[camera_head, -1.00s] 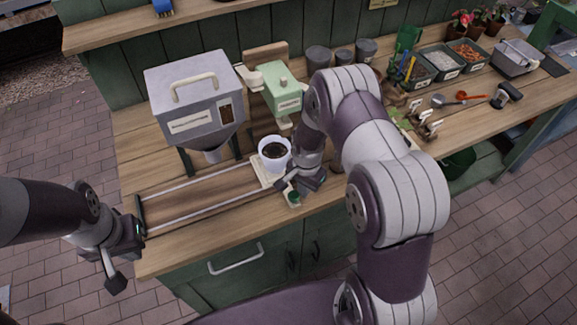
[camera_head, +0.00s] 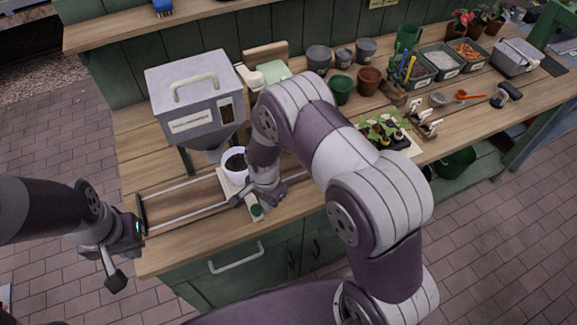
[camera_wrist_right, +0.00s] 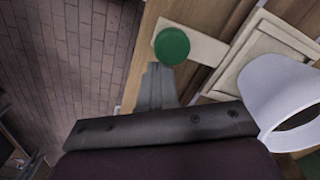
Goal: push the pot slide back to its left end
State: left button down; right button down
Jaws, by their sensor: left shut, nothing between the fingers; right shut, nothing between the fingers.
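The pot slide (camera_head: 229,180) is a pale carriage on two rails, with a white pot (camera_head: 229,167) of dark soil on it and a green knob (camera_head: 257,211) at its front. It stands right of the rails' left end, near the hopper spout. My right gripper (camera_head: 240,201) is shut beside the knob and carriage; whether it touches is hard to tell. In the right wrist view the green knob (camera_wrist_right: 172,46) is just beyond the gripper (camera_wrist_right: 158,78), and the white pot (camera_wrist_right: 285,100) is at right. My left gripper (camera_head: 122,258) is shut, off the bench's left edge.
A grey hopper (camera_head: 190,95) stands behind the rails. The rail stretch (camera_head: 175,205) left of the carriage is clear. Seedlings (camera_head: 385,127), a green pot (camera_head: 341,88) and a terracotta pot (camera_head: 369,80) are to the right.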

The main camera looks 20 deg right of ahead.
jog(key=a+b, duration=0.1)
jog(key=a, duration=0.6)
jog(key=s+a+b, duration=0.1)
jog(key=a, duration=0.6)
jog(key=a+b, duration=0.2)
jog(key=a, duration=0.6)
jog(key=shift+s, duration=0.35)
jog(key=shift+r+p, duration=0.4)
jog(key=shift+p, duration=0.05)
jog(key=r+p, duration=0.1)
jog(key=d+r+p, duration=0.1)
jog(key=r+p, duration=0.1)
jog(key=r, duration=0.1)
jog(key=shift+d+r, duration=0.1)
jog(key=shift+d, duration=0.2)
